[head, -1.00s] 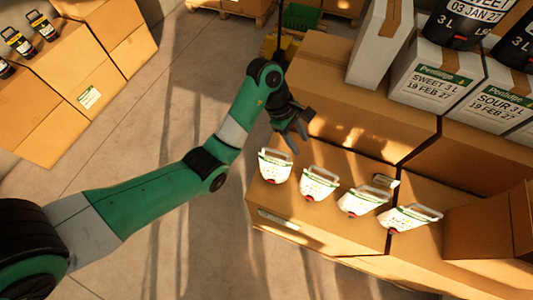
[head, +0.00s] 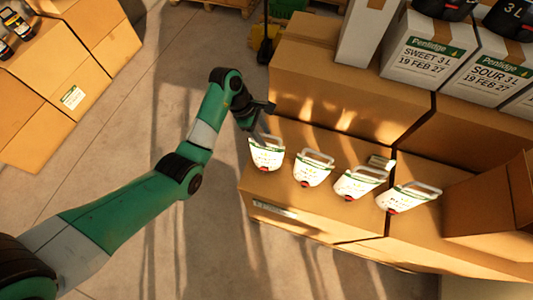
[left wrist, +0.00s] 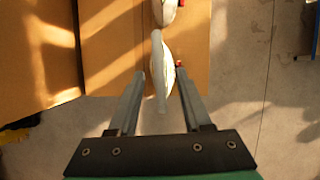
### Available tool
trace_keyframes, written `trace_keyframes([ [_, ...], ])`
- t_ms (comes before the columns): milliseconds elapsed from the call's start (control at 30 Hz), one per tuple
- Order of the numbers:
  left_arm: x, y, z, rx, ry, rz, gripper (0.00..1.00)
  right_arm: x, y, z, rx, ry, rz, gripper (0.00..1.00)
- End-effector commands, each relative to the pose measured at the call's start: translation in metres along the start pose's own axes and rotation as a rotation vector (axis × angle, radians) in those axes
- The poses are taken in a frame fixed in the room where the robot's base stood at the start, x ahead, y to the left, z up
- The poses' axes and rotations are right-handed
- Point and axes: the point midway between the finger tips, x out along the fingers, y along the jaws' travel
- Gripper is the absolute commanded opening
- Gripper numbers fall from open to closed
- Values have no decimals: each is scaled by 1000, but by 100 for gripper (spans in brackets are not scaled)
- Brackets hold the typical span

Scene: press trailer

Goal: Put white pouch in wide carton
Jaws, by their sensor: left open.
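In the left wrist view the open, empty jaws (left wrist: 160,74) point at this pouch (left wrist: 163,55), whose near end lies between the fingertips. Contact cannot be told. Other pouches (head: 313,170), (head: 360,182), (head: 408,197) stand to the right. An open brown carton (head: 485,232) is at the right edge; its inside is mostly hidden. My right gripper is not seen.
More cartons (head: 60,80) stand at upper left, with bare floor (head: 130,140) between.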

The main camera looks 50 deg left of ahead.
Motion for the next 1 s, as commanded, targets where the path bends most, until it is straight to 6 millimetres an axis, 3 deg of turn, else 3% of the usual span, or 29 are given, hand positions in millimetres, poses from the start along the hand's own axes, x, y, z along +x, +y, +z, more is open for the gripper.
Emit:
trace_keyframes([
  [133, 12, -1, -2, 0, 0, -4, 49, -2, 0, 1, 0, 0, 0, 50],
  [333, 46, -1, -6, 0, 0, -4, 49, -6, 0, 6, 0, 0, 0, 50],
  [600, 52, -1, -5, 1, 0, 0, 49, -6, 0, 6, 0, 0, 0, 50],
  [667, 52, -1, -5, 1, 0, 0, 42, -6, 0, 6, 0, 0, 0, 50],
  [900, 52, -1, -5, 1, 0, 0, 0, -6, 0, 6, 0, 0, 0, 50],
  [1000, 51, -1, -5, 1, 0, 0, 0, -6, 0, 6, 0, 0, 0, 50],
])
